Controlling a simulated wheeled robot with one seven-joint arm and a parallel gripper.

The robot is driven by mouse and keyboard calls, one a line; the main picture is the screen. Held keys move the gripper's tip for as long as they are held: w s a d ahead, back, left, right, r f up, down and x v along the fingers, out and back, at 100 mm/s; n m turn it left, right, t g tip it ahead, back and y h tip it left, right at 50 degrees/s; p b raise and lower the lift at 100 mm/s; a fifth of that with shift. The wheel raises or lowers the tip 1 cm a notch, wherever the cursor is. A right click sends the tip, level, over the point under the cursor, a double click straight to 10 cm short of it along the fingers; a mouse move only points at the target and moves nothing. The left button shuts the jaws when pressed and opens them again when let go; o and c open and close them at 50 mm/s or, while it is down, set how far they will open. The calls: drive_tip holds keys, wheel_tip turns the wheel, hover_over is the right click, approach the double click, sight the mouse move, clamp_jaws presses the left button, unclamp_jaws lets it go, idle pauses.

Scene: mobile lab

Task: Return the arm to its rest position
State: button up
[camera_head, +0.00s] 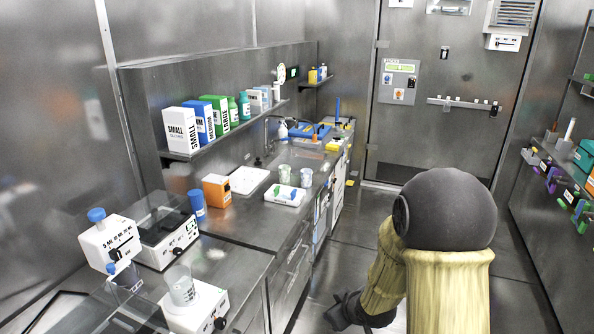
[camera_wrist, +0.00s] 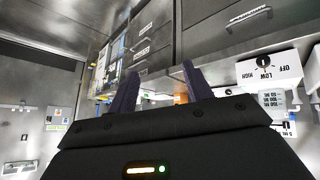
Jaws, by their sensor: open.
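My arm shows at the lower right of the head view, with a dark round joint and a yellowish covered link. My gripper (camera_head: 345,312) hangs low in front of the counter's cabinets, over the floor. In the wrist view my gripper (camera_wrist: 160,85) shows two dark fingers spread apart, with nothing held between them. The gripper is open and empty. Part of the forearm is hidden behind the upper link in the head view.
The steel counter (camera_head: 245,228) on the left bears a hot plate with a beaker (camera_head: 181,285), a balance (camera_head: 163,232) and an orange box (camera_head: 217,191). A shelf of boxes hangs above. Free floor (camera_head: 335,240) lies toward the door (camera_head: 430,130). Another laden shelf is at right.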

drive_tip(key=s+d+r+m+g+h+p, duration=0.1)
drive_tip(key=s+r+m+g, duration=0.1)
drive_tip(key=s+r, duration=0.3)
drive_tip(key=s+d+r+m+g+h+p, duration=0.1)
drive_tip(key=s+r+m, duration=0.4)
drive_tip(key=s, duration=0.6)
drive_tip(key=shift+s+d+r+g+p, duration=0.2)
drive_tip(key=shift+d+g+p, duration=0.3)
drive_tip(key=shift+d+g, duration=0.35)
drive_tip(key=shift+w+a, duration=0.1)
drive_tip(key=shift+a, duration=0.05)
